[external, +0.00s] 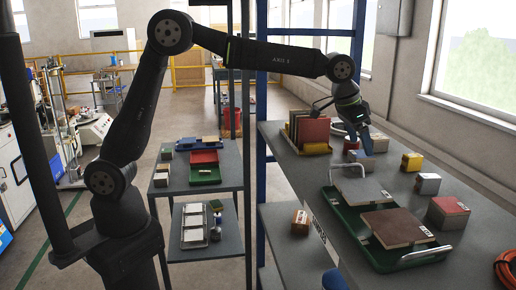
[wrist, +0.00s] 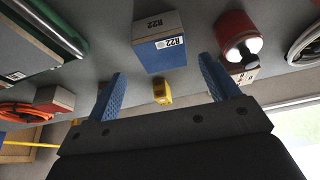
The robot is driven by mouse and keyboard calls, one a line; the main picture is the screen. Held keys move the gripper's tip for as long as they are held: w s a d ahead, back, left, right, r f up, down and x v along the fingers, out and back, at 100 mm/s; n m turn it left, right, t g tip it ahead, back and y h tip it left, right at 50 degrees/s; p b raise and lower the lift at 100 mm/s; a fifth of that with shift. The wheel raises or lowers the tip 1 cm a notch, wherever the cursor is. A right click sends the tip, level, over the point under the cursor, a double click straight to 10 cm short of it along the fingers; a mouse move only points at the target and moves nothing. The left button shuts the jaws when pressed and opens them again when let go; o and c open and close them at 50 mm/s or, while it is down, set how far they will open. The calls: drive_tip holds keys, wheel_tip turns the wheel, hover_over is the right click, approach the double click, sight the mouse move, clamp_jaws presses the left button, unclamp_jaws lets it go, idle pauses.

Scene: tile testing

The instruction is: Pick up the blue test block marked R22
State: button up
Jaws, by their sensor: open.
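The block marked R22 (wrist: 160,54) shows in the wrist view at upper middle. One face is blue with a printed label, and an adjoining face is grey with R22 printed on it. My gripper (wrist: 162,66) has two blue ribbed fingers spread apart, with nothing held between them. The block appears ahead of the fingers, between their tips in the picture. In the external view my gripper (external: 363,138) hangs over the right-hand bench, just above a small greyish block (external: 362,162). No R22 mark can be read there.
A green tray (external: 340,210) with slabs and metal handles stands nearer on the bench (external: 300,185). Yellow (external: 411,161), grey (external: 427,184) and red-topped (external: 447,211) blocks stand to the right. A rack of upright tiles (external: 306,130) is left of my gripper. A red cylinder (wrist: 236,32) is beside the R22 block.

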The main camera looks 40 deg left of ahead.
sight(362, 154)
drive_tip(key=shift+a+x, duration=0.15)
drive_tip(key=shift+x, duration=1.2)
drive_tip(key=shift+a+x, duration=0.2)
drive_tip(key=shift+x, duration=1.15)
drive_tip(key=c, duration=1.3)
drive_tip(key=shift+r, duration=0.1)
